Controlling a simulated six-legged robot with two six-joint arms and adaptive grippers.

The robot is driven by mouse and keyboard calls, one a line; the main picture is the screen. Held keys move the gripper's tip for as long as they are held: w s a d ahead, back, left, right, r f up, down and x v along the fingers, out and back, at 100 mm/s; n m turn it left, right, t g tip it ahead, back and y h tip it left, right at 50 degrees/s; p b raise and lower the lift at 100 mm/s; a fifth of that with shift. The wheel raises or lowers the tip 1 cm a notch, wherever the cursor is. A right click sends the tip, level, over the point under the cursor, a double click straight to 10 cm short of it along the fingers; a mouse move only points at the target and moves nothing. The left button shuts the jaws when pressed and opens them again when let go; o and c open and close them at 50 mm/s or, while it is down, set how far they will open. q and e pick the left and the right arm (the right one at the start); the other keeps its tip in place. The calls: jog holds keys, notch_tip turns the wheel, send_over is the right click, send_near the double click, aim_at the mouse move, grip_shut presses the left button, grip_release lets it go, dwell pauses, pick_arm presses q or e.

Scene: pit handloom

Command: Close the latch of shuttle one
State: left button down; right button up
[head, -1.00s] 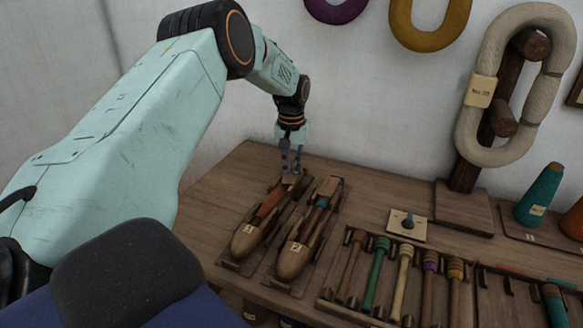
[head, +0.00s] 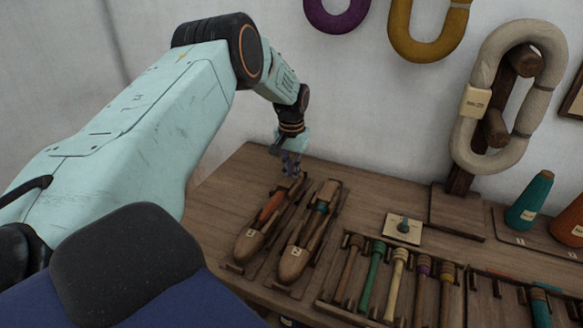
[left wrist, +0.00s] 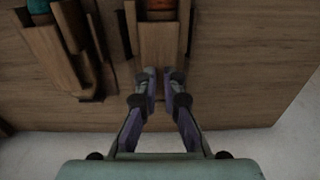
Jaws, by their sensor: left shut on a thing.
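Shuttle one (head: 250,243), a long wooden boat shape with a red-orange bobbin (head: 270,207), lies at the left on the bench. My left gripper (head: 291,171) is over its far end, tilted, with the fingers pointing down. In the left wrist view the fingertips (left wrist: 160,78) are at a flat wooden piece (left wrist: 160,45) at that end, which looks like the latch; the jaws are shut on it. The fingers partly hide it in the head view, and its exact angle cannot be told. My right gripper is not in view.
Shuttle two (head: 295,258), with a teal bobbin, lies close beside on the right. A rack of colored bobbins (head: 398,262) and a small plate with a knob (head: 404,229) are further right. The wall stands behind the bench (head: 228,190).

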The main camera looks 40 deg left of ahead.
pick_arm(q)
jog(key=c, duration=1.5)
grip_release()
jog(key=shift+o, duration=0.2)
jog(key=shift+r, duration=0.1)
notch_tip(320, 180, up, 12)
